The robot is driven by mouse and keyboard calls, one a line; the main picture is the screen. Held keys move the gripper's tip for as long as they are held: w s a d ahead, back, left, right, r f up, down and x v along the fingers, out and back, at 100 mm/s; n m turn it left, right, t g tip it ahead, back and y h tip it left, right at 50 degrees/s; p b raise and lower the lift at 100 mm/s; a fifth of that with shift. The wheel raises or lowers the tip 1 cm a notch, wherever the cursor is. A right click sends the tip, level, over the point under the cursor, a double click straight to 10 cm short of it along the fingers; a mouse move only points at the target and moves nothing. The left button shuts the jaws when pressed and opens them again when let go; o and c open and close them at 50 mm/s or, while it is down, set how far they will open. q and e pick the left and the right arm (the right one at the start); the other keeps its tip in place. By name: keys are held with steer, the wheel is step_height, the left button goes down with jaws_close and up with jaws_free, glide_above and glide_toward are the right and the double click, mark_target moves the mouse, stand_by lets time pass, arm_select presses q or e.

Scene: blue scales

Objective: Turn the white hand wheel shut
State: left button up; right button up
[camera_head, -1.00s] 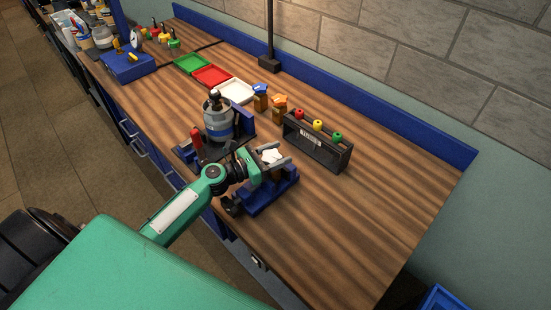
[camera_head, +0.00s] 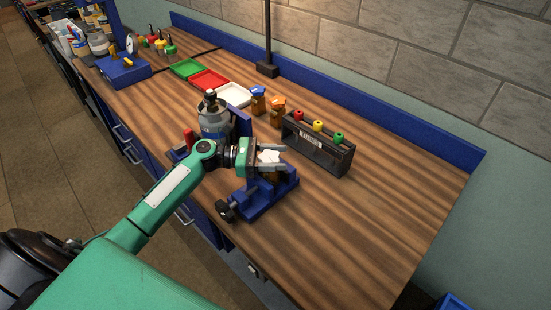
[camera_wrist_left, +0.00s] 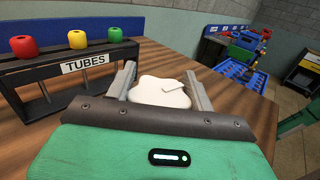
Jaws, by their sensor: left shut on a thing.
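The white hand wheel (camera_head: 268,156) sits on top of a fitting held in a blue vise (camera_head: 262,198) on the wooden bench. My left gripper (camera_head: 271,160) is level with the wheel, its fingers on either side of it and shut on it. In the left wrist view the white wheel (camera_wrist_left: 159,92) lies between the two grey fingers, with a small raised bar on its top. The fitting under the wheel is mostly hidden by the gripper. My right gripper is not in view.
A black TUBES rack (camera_head: 318,146) with red, yellow and green caps stands just right of the vise. A grey canister (camera_head: 214,120) stands behind my left arm. Green, red and white trays (camera_head: 233,95) lie farther back. The bench's right end is clear.

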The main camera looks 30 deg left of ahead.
mark_target(276, 156)
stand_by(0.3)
arm_select(q)
steer(key=o, duration=1)
steer(key=shift+c, duration=0.2)
step_height(276, 156, up, 20)
steer(key=b, duration=0.2)
